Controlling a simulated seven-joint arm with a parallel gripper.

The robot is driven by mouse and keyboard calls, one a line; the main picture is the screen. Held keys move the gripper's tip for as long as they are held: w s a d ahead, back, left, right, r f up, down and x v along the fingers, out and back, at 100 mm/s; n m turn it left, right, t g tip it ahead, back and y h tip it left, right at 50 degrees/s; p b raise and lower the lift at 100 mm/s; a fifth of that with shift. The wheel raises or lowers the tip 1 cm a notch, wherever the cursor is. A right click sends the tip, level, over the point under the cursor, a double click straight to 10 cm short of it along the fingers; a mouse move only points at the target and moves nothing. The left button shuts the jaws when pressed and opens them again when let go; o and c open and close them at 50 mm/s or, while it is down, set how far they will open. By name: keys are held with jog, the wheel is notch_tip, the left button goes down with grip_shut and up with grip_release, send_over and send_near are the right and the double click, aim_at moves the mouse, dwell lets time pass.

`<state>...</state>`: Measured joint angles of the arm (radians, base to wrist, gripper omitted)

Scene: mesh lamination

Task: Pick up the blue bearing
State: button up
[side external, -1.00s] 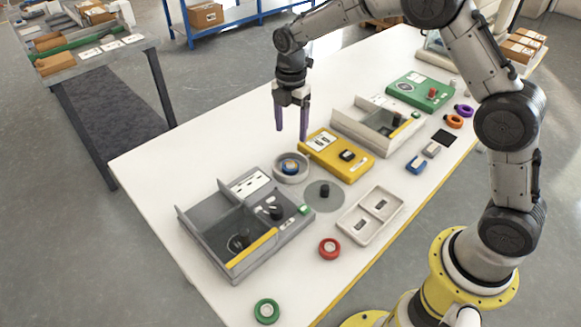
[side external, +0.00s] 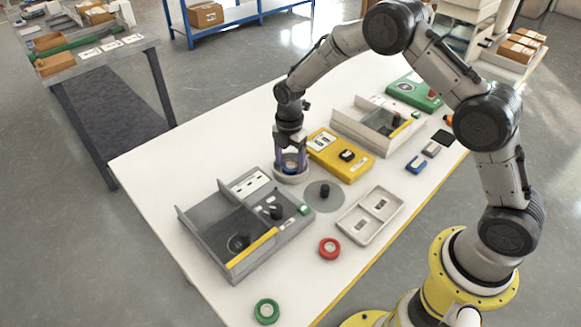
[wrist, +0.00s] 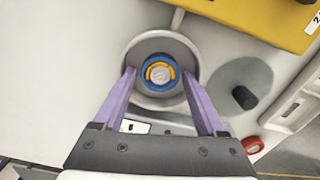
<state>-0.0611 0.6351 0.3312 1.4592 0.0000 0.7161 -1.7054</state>
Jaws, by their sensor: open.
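The blue bearing (wrist: 160,74) is a blue ring with an orange inner part and a grey centre. It sits in a round grey bowl-like holder (wrist: 134,53), which also shows in the side view (side external: 291,178). My gripper (wrist: 159,76) has two purple fingers, open and apart, one on each side of the bearing. In the side view my gripper (side external: 291,168) is down at the holder, and its fingers partly hide the bearing (side external: 291,165). I cannot tell whether the fingers touch the bearing.
A yellow box (side external: 338,156) stands close behind the holder. A grey disc with a black peg (side external: 324,190) lies to its right, and a grey divided fixture (side external: 215,240) in front. A red ring (side external: 329,248), a green ring (side external: 267,311) and a pale tray (side external: 350,228) are nearer the front.

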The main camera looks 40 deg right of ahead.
jog(key=c, duration=1.1)
grip_shut()
jog(key=shift+r, duration=0.15)
